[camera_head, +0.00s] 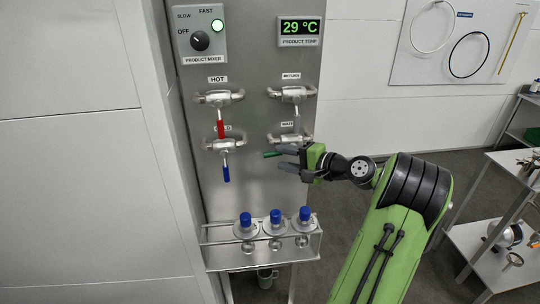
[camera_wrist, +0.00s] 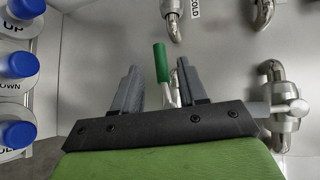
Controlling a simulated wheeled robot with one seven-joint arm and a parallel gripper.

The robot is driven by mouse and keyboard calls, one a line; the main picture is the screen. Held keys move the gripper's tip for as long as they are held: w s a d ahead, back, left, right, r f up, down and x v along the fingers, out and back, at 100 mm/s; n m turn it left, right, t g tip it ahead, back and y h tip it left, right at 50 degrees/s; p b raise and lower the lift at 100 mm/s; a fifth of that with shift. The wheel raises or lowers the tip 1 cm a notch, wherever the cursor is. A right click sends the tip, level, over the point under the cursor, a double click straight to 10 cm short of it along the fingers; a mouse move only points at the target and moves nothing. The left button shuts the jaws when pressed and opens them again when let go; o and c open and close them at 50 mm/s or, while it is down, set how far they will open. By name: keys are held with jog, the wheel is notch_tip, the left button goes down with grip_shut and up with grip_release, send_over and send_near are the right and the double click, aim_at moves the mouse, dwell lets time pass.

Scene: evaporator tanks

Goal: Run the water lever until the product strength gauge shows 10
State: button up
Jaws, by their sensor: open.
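The green-handled lever (camera_head: 272,154) sits on the lower right valve (camera_head: 292,139), whose partly hidden label seems to read WATER. The handle points left, roughly level. My gripper (camera_head: 286,159) is at this lever with its fingers open. In the wrist view the green handle (camera_wrist: 160,62) lies between the two spread fingers of my gripper (camera_wrist: 160,84), with space on both sides; its tip reaches beyond them. The lever's metal base is partly hidden behind the gripper. No product strength gauge is in view; the product temp display (camera_head: 299,31) reads 29 °C.
Nearby valves have a red lever (camera_head: 220,129), a blue lever (camera_head: 226,173) and an upper right valve (camera_head: 293,94). A shelf (camera_head: 225,262) with blue-capped items (camera_head: 274,216) stands below. The product mixer knob (camera_head: 200,40) is upper left. A table (camera_head: 500,160) is at right.

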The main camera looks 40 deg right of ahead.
aim_at(273, 155)
jog(key=x, duration=0.5)
jog(key=shift+w, duration=0.3)
grip_shut()
